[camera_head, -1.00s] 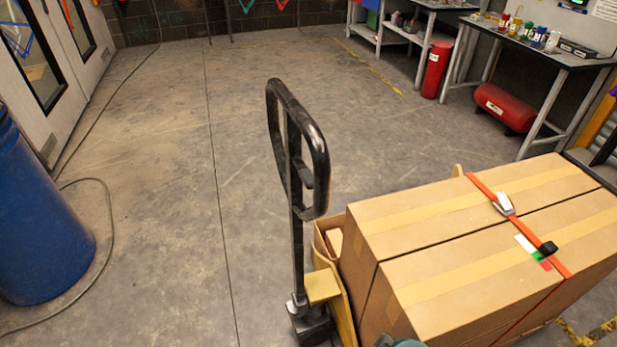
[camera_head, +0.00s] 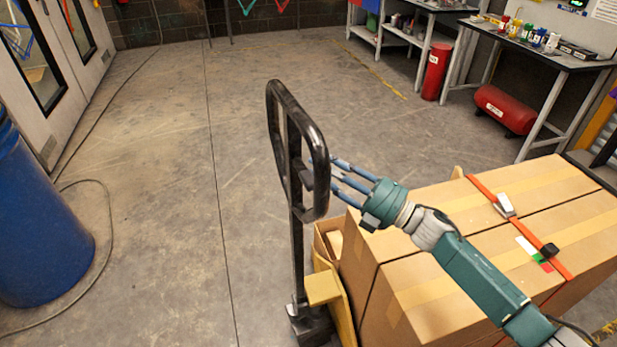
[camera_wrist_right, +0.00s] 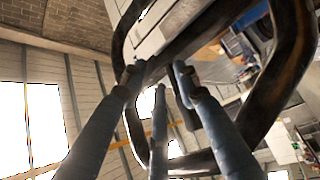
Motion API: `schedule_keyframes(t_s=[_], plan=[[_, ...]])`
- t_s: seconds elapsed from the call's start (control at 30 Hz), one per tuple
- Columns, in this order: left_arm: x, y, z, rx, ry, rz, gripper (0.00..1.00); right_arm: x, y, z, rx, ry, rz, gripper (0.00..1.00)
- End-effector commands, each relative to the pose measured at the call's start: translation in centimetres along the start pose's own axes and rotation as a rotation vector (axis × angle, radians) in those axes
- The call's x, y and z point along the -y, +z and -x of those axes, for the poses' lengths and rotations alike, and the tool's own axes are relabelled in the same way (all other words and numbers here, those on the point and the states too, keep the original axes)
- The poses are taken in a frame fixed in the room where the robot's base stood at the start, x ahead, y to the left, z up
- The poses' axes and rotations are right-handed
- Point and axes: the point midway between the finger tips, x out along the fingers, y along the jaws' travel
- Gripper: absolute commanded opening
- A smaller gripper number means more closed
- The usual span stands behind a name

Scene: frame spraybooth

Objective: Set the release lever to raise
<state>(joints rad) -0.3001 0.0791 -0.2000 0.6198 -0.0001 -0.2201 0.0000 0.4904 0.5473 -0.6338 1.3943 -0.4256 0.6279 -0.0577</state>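The black pallet jack handle (camera_head: 273,125) is an upright loop on a shaft. The small dark release lever (camera_head: 307,174) sits inside the loop, low on its right side. My right gripper (camera_head: 336,174) reaches in from the right, its blue fingers spread and pointing at the lever; the head view does not show whether they touch it. In the right wrist view the fingers (camera_wrist_right: 158,80) are apart, with the dark handle loop (camera_wrist_right: 292,75) around and beyond their tips. Nothing is seen held. My left gripper is not in view.
Strapped cardboard boxes (camera_head: 395,215) stand on the pallet jack, under my right arm. A blue barrel (camera_head: 45,225) stands at the left. Workbenches (camera_head: 545,55) and a red cylinder (camera_head: 436,70) are at the back right. The floor left of the handle is clear apart from a cable.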

Motion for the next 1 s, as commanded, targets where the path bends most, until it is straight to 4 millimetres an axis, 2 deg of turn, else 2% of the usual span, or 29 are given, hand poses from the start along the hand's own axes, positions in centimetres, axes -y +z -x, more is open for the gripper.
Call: schedule_keyframes(t_s=[0.2,0.4,0.5,0.67,1.0], plan=[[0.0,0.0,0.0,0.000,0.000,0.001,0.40,-1.7,-0.8,3.6,-0.299,-0.174,0.188,0.31],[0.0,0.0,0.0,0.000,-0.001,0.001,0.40,-2.7,-1.1,7.6,-0.454,-0.286,0.246,0.31],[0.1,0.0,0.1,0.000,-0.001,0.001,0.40,-2.8,-1.3,8.3,-0.483,-0.308,0.251,0.31],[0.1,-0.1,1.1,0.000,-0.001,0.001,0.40,-2.5,-2.2,7.0,-0.492,-0.308,0.249,0.31],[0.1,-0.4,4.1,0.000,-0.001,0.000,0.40,-0.5,-4.9,1.7,-0.490,-0.307,0.249,0.31]])
